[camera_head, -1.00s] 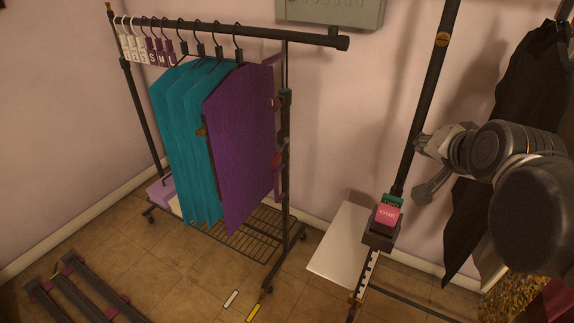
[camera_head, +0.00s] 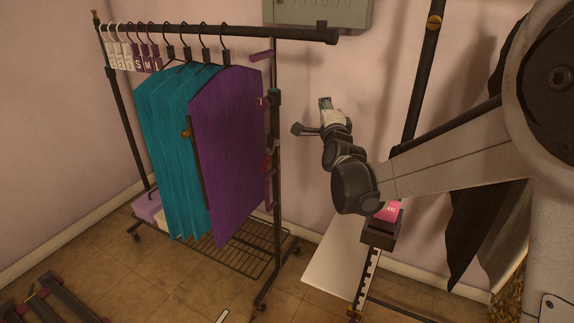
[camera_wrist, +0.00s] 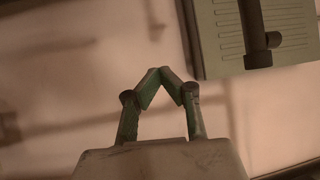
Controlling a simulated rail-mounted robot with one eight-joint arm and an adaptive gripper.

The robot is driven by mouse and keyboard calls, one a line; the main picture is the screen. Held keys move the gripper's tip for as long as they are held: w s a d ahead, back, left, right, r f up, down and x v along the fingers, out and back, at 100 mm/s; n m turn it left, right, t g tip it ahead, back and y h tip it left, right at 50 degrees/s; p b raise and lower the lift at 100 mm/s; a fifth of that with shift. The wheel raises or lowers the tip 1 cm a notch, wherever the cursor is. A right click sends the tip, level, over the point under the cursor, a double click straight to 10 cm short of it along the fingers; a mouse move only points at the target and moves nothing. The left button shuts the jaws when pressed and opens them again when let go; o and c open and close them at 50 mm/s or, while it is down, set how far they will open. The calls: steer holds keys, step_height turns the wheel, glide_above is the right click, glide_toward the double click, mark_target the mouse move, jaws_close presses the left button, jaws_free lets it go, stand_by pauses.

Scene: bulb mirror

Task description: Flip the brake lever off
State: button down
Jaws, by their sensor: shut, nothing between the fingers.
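No part is clearly recognisable as the brake lever. A grey-green wall box (camera_head: 318,14) is at the top of the head view. In the wrist view, a ribbed grey-green panel (camera_wrist: 215,40) at upper right has a dark bar with a thick end (camera_wrist: 257,45) across it; I cannot tell whether this is a lever. My gripper (camera_head: 325,103) is raised before the wall, right of the clothes rack and below the box. In the wrist view my gripper (camera_wrist: 166,86) is shut, its green fingertips meeting with nothing between them, apart from the panel in the picture.
The clothes rack (camera_head: 290,34) carries teal garments (camera_head: 165,130) and a purple garment (camera_head: 228,150); red and teal fittings are on its right upright. A dark pole (camera_head: 422,70) and black clothing (camera_head: 468,225) are at right. A pink block (camera_head: 390,211) sits below my arm.

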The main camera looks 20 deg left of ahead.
steer(key=w+a+f+m+t+b, duration=0.2)
steer(key=a+f+m+b, duration=0.15)
steer(key=a+f, duration=0.4)
steer(key=m+t+h+b, duration=0.2)
steer(key=m+t+h, duration=0.3)
steer(key=m, duration=0.7)
glide_toward(269, 156)
steer(key=w+d, duration=0.1)
steer(key=w, duration=0.5)
steer(key=s+a+f+m+h, duration=0.2)
steer(key=s+f+m+h, duration=0.35)
steer(key=f, duration=0.35)
steer(key=shift+t, duration=0.3)
steer(key=b+x, duration=0.1)
steer(key=x, duration=0.2)
steer(key=r+b+x, duration=0.1)
steer(key=x, duration=0.2)
steer(key=s+b+x, duration=0.1)
steer(key=x, duration=0.3)
steer(key=shift+s+a+r, duration=0.1)
steer(key=shift+a+r, duration=0.05)
steer(key=shift+r, duration=0.05)
steer(key=shift+s+a+r+b, duration=0.15)
steer(key=shift+s+r+b, duration=0.1)
steer(key=shift+r, duration=0.15)
steer(key=shift+s+a+r+b, duration=0.15)
steer(key=shift+r+b, duration=0.1)
steer(key=shift+r, duration=0.2)
steer(key=shift+d, duration=0.1)
